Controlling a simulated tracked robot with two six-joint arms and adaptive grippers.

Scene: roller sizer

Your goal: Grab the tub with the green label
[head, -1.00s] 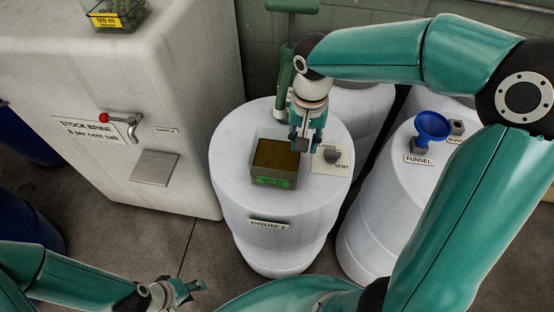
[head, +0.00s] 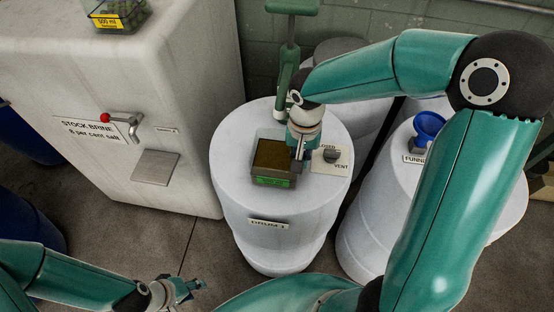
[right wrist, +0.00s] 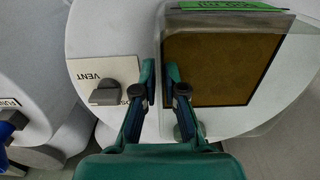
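The tub with the green label (head: 272,182) is a clear, squarish tub with brown contents. It stands on top of the white drum marked DRUM 1 (head: 277,206). My right gripper (head: 301,155) is at the tub's right side, pointing down. In the right wrist view, the right gripper (right wrist: 162,82) has its fingers apart, astride the tub's side wall, one finger outside and the other over the tub (right wrist: 222,66). Whether they touch the wall cannot be told. My left gripper (head: 187,289) is low at the left, open and empty, away from the drum.
A vent knob with a label plate (head: 330,156) sits close to the right of the tub; it also shows in the right wrist view (right wrist: 104,93). The stock brine tank (head: 75,150) carries another tub with a yellow label (head: 118,17).

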